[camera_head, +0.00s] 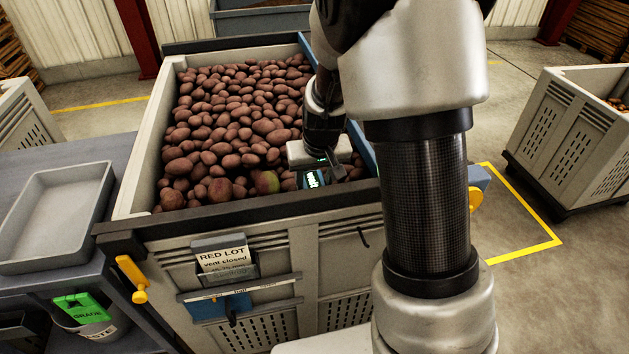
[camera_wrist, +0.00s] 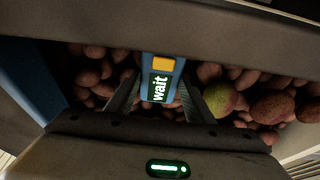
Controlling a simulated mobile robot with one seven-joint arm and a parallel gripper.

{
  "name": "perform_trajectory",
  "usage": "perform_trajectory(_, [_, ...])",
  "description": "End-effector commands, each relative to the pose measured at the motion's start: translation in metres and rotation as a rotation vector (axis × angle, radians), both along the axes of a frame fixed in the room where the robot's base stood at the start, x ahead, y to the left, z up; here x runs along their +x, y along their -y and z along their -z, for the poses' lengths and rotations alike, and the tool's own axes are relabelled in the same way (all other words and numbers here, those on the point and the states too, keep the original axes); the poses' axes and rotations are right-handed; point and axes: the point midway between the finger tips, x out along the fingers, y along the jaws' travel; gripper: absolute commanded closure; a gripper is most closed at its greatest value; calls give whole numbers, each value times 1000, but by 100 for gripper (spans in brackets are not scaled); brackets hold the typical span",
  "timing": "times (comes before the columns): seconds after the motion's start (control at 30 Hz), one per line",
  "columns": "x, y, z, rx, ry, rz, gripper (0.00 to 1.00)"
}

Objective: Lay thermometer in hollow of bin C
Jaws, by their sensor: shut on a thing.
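A blue thermometer (camera_head: 313,179) with a lit display is held at my gripper (camera_head: 325,170), low over the potatoes near the front right of the big pale bin (camera_head: 300,220). In the wrist view the thermometer (camera_wrist: 162,66) reads "wait", has an orange button, and sits between my two fingers. Its lower end is hidden, so I cannot tell whether it touches the potatoes (camera_head: 235,125). No letter C is readable on the bin, and no hollow shows clearly.
The bin front carries a "RED LOT vent closed" card (camera_head: 224,257). The bin's front rim (camera_head: 240,217) is close to my gripper. A grey tray (camera_head: 54,215) lies on a bench at left. Another bin (camera_head: 570,140) stands at right, with open floor between.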

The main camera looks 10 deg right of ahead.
Motion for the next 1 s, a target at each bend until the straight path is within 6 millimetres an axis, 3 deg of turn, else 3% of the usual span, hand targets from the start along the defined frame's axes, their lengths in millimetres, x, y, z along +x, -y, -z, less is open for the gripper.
perform_trajectory(0.1, [0,0,4,0,0,0,77])
perform_trajectory(0.13, [0,0,3,0,0,0,49])
perform_trajectory(0.23, [0,0,3,0,0,0,33])
perform_trajectory(0.63, [-1,0,-7,1,1,0,33])
perform_trajectory(1.0, [-22,-1,-79,2,5,-1,33])
